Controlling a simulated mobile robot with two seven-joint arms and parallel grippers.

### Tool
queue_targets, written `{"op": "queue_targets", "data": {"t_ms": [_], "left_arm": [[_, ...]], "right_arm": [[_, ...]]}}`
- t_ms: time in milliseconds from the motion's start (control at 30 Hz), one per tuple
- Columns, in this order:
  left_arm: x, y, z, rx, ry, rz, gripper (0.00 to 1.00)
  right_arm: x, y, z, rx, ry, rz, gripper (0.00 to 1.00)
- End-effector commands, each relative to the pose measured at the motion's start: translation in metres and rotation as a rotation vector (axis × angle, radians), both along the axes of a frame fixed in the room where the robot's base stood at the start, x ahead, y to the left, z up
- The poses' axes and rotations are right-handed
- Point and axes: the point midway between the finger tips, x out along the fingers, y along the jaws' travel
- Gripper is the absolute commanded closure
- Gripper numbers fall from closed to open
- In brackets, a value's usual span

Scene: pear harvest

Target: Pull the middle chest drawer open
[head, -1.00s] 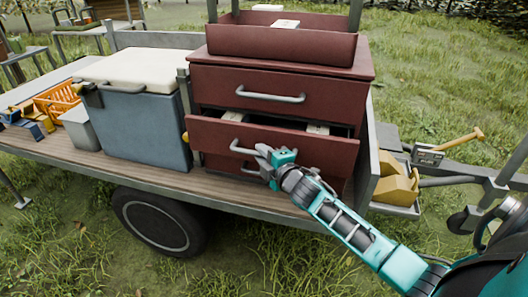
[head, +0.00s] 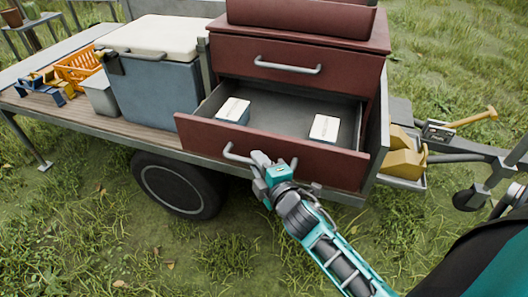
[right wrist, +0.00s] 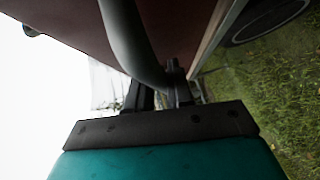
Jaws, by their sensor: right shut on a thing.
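The dark red chest (head: 300,85) stands on the trailer bed. Its middle drawer (head: 270,150) is pulled well out, and its inside shows two small white-topped boxes, one at the left (head: 234,110) and one at the right (head: 324,128). The drawer's grey bar handle (head: 235,154) is on its front. My right gripper (head: 262,161) is shut on this handle; in the right wrist view the handle (right wrist: 130,45) passes between the fingers (right wrist: 158,92). The gripper hides part of the handle. My left gripper is not in view.
The top drawer is shut, with its own handle (head: 287,65). A blue-grey cooler (head: 158,92) with a white lid, a grey bin (head: 100,94) and an orange crate (head: 78,66) stand left on the trailer. A yellow thing (head: 402,155) is at the right. Grass in front is free.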

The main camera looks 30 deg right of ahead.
Motion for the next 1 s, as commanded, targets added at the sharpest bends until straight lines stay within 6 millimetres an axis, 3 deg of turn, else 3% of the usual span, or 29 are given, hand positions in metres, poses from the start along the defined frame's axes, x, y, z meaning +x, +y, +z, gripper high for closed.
{"op": "queue_targets", "data": {"t_ms": [467, 500, 700, 1000], "left_arm": [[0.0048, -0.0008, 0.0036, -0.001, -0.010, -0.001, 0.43], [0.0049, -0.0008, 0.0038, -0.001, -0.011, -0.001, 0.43], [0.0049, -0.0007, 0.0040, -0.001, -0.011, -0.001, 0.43], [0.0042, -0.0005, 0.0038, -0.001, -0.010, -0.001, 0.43]], "right_arm": [[-0.0045, 0.0047, -0.0003, -0.002, 0.001, 0.000, 1.00], [-0.0044, 0.0047, -0.0004, -0.002, 0.001, 0.000, 0.78], [-0.0043, 0.0048, -0.0004, -0.001, 0.000, 0.000, 0.60], [-0.0076, 0.0051, 0.0000, -0.001, 0.001, 0.000, 0.60]]}}
